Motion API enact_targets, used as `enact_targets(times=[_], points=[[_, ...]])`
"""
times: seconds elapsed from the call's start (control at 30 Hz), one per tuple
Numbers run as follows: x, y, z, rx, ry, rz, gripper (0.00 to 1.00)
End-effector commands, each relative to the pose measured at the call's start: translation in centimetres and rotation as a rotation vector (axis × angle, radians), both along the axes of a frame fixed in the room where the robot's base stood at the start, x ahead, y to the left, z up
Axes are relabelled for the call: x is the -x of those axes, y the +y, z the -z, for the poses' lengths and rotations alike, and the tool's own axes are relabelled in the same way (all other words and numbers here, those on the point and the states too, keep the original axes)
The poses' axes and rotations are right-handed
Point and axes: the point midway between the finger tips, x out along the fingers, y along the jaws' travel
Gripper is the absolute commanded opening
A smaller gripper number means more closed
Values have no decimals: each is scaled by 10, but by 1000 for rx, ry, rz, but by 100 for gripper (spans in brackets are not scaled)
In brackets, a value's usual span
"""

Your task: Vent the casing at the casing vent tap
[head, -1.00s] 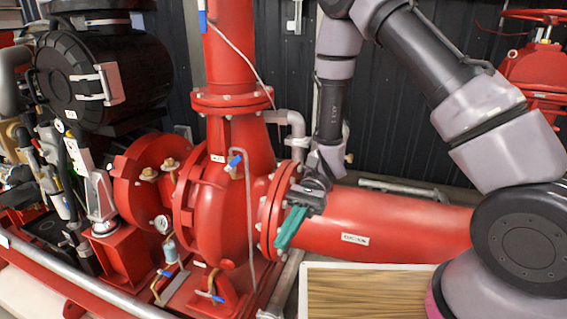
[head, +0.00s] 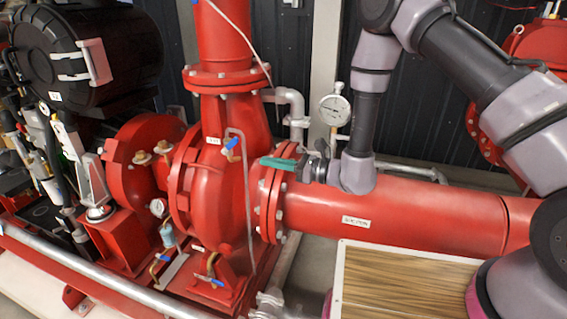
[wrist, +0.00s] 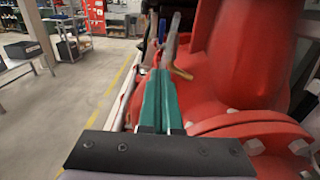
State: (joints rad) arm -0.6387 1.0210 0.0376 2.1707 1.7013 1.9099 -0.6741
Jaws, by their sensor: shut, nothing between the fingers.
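The tap with a blue lever (head: 230,145) and brass body sits on the front of the red pump casing (head: 207,205), in the head view. A thin grey bent pipe (head: 248,190) runs down beside it. My gripper (head: 264,161) is just right of the tap, level with the flange, its teal fingers pointing left toward it with a gap between. In the wrist view, my gripper (wrist: 160,75) has its two teal fingers together and empty. Beyond the tips show a blue lever (wrist: 162,30) and a brass part (wrist: 181,73); how far they are is unclear.
A bolted flange (head: 270,205) and red pipe (head: 400,215) lie below and beside my gripper. A dial gauge (head: 334,108) stands behind. Lower blue-handled valves (head: 216,281) sit near the pump foot. A wood-topped box (head: 400,290) is at front right.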

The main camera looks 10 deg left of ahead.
Motion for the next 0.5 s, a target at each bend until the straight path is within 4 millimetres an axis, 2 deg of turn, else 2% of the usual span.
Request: enact_targets(times=[0.03, 0.2, 0.33, 0.5], points=[[1, 12, 0, -2, -3, -4, 0], [-2, 46, -2, -2, -2, -4, 0], [-4, 59, -18, -3, -2, -3, 0], [-5, 67, -26, -1, -1, -1, 0]])
